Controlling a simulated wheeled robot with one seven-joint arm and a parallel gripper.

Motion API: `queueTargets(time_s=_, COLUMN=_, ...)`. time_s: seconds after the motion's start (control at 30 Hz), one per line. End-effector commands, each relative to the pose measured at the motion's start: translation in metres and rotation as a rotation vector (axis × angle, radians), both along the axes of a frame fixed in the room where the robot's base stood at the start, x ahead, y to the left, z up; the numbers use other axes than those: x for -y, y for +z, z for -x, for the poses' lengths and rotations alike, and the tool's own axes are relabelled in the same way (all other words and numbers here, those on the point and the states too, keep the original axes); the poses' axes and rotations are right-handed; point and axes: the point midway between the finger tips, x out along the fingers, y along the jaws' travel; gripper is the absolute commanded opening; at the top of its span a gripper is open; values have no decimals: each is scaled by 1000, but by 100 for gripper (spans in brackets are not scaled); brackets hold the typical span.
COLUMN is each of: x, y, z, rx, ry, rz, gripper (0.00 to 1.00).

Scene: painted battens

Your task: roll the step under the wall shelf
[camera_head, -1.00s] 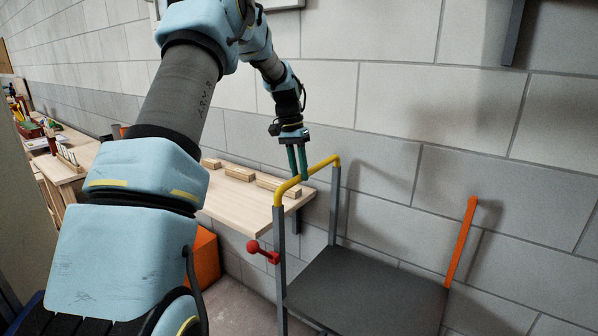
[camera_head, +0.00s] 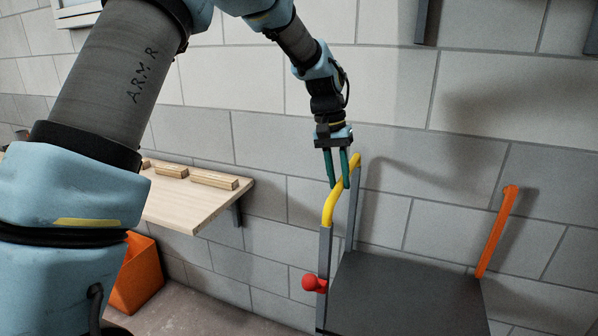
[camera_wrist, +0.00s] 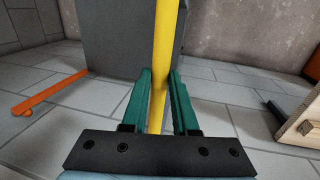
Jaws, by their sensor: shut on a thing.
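The step has a dark grey platform (camera_head: 405,290), grey posts and a yellow handle rail (camera_head: 329,208), and it stands near the block wall. In the wrist view the green fingers (camera_wrist: 160,90) stand on both sides of the rail (camera_wrist: 166,35). A red knob (camera_head: 313,284) sits on the step's near post. Dark upright brackets (camera_head: 421,22) on the wall enter the top of the head view; whatever they carry is out of frame.
A wooden wall-mounted top (camera_head: 195,205) with several battens (camera_head: 214,180) is left of the step, an orange bin (camera_head: 136,273) below it. An orange bar (camera_head: 496,230) rises at the step's right; I cannot tell whether it is attached. Wall lies close behind.

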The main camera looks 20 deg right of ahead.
Motion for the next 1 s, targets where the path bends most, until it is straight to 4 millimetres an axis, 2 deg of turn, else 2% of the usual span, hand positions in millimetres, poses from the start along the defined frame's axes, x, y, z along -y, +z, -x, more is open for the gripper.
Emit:
queueTargets(time_s=0.03, x=15, y=1, z=18, rx=-5, ry=-12, rz=2, gripper=0)
queueTargets(time_s=0.1, x=29, y=1, z=32, rx=-4, ry=-10, rz=2, gripper=0)
queueTargets(time_s=0.4, x=71, y=0, z=76, rx=-2, ry=-6, rz=1, gripper=0)
queueTargets(time_s=0.6, x=83, y=0, z=88, rx=-1, ry=-2, rz=0, gripper=0)
queueTargets(time_s=1.0, x=87, y=1, z=92, rx=-2, ry=-3, rz=5, gripper=0)
